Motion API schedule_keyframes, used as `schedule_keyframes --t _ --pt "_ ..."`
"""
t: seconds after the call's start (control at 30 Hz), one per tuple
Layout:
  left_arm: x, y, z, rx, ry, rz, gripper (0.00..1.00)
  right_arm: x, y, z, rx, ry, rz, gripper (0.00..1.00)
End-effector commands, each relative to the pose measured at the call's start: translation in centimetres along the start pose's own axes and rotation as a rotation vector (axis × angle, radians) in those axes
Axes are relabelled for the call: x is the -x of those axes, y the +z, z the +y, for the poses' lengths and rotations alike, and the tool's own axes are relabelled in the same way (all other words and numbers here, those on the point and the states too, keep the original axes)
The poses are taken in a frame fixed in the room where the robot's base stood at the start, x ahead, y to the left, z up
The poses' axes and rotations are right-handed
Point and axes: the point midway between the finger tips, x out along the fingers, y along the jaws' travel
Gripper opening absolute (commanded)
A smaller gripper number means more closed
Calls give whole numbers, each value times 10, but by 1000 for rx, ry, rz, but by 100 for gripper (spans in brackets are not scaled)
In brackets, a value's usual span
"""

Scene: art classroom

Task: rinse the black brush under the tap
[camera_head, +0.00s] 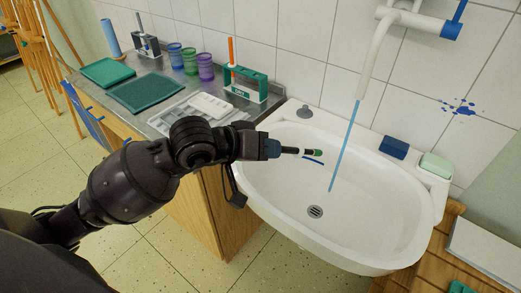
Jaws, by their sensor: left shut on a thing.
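My left gripper (273,149) comes in from the left over the near-left rim of the white sink (375,247). It is shut on the black brush (291,150), whose shaft sticks out to the right, roughly level. The brush tip (318,153) looks green. Much of the handle is hidden by the gripper. The white tap (378,48) hangs over the sink from the wall. A blue stream of water (344,147) runs slantwise from its spout into the basin. The brush tip is left of the stream and apart from it. My right gripper is out of view.
A metal counter (150,125) left of the sink holds green mats (147,92), a white palette (208,105), several coloured cups (190,62) and a teal rack (246,86) with an orange brush. A blue sponge (394,147) and green soap (436,163) sit on the sink's right rim.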

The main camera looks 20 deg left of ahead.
Motion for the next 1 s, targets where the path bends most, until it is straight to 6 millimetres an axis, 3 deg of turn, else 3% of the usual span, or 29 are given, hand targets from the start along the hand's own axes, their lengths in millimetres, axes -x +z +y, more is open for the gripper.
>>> schedule_keyframes --t 1.0 --pt "-72 -30 26 -2 -1 -1 0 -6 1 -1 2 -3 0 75"
